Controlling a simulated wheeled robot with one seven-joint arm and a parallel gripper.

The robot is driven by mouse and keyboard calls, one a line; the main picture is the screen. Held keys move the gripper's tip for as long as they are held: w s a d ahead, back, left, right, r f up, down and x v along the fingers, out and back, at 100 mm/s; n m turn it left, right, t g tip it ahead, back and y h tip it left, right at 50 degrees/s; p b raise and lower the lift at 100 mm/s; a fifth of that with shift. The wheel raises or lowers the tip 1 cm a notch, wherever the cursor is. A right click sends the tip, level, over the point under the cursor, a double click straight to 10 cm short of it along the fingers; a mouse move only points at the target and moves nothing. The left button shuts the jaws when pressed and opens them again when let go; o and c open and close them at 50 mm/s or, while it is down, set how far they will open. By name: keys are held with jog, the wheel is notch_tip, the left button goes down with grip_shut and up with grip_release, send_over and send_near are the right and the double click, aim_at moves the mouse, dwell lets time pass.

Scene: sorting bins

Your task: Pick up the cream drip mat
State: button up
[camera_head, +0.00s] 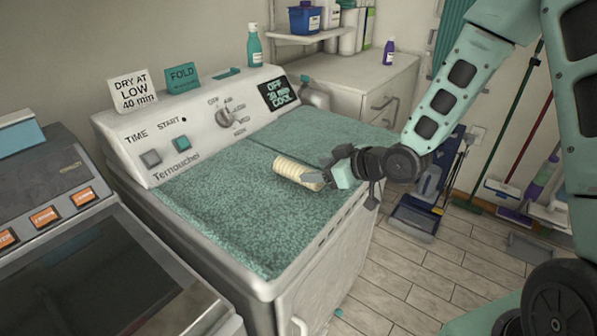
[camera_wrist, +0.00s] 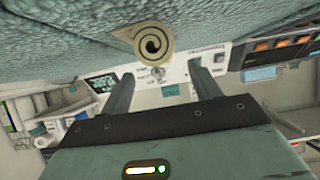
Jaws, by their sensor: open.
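The cream drip mat (camera_head: 296,172) is rolled into a ribbed cylinder and lies on the teal speckled top of the dryer (camera_head: 215,205). In the wrist view its spiral end (camera_wrist: 153,44) faces my camera, just beyond the fingertips and roughly between them across the picture. My gripper (camera_head: 321,170) is low over the dryer top at the right end of the roll. In the wrist view its two fingers (camera_wrist: 163,80) are spread apart with nothing between them. Whether a finger touches the roll I cannot tell; the gripper partly hides its right end in the head view.
The dryer's control panel (camera_head: 205,127) rises behind, with two sign cards (camera_head: 133,90) on it. Another machine (camera_head: 70,230) stands at the left and a white cabinet (camera_head: 365,85) behind. The dryer top around the roll is clear.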

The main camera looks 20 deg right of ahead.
aim_at(303, 170)
jog(key=shift+f+p+x, duration=0.15)
jog(key=shift+p+x, duration=0.3)
jog(key=shift+x, duration=1.1)
jog(key=shift+f+p+x, duration=0.15)
jog(key=shift+p+x, duration=0.3)
jog(key=shift+x, duration=1.05)
jog(key=shift+s+d, duration=0.1)
jog(key=shift+d, duration=0.05)
jog(key=c, duration=1.2)
